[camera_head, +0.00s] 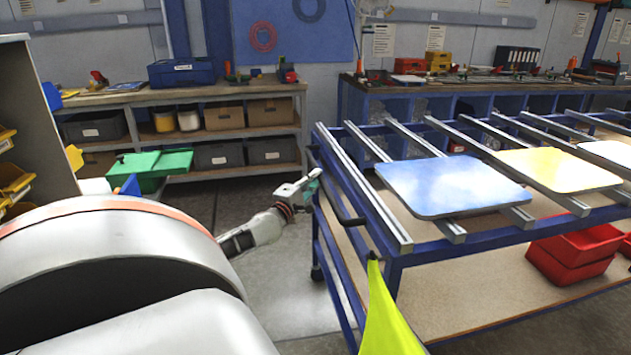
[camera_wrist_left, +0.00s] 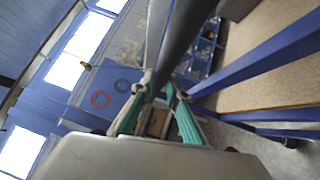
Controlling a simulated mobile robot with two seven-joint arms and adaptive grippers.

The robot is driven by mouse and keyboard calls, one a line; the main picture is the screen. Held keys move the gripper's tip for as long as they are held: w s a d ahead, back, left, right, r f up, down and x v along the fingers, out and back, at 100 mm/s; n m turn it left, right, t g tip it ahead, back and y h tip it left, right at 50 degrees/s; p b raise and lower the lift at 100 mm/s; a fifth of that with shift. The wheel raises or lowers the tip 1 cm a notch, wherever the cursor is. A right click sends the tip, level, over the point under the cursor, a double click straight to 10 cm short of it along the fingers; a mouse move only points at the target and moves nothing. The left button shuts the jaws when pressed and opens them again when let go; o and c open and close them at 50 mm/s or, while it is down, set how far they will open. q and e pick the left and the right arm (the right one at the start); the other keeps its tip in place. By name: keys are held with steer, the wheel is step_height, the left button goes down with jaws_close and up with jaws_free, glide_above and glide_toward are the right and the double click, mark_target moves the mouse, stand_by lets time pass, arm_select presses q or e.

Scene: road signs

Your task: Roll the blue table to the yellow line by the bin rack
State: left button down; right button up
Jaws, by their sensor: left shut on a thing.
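The blue table (camera_head: 458,243) is a wheeled blue frame with metal rails on top and a wooden lower shelf. It stands at the right, and a dark push handle (camera_head: 342,203) sticks out from its left end. My left gripper (camera_head: 308,187) is at this end, shut on the handle. In the left wrist view its teal fingers (camera_wrist_left: 155,98) close around a dark bar, and blue table beams (camera_wrist_left: 265,62) run to the right. A rack with yellow bins (camera_head: 14,180) stands at the left edge, partly hidden by my arm. No yellow floor line shows. My right gripper is not in view.
Blue (camera_head: 455,185) and yellow (camera_head: 556,169) panels lie on the rails. Red bins (camera_head: 575,254) sit on the lower shelf. A bright yellow-green piece (camera_head: 385,318) is at the near corner. Workbenches (camera_head: 225,97) line the back wall. Grey floor (camera_head: 285,285) is clear left of the table.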

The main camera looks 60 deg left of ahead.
arm_select(q)
steer(key=shift+a+r, duration=0.3)
steer(key=shift+r, duration=0.45)
steer(key=c, duration=2)
jaws_free()
steer(key=shift+o, duration=0.2)
steer(key=shift+f, duration=0.4)
steer(key=v, duration=1.2)
steer(key=shift+d, duration=0.15)
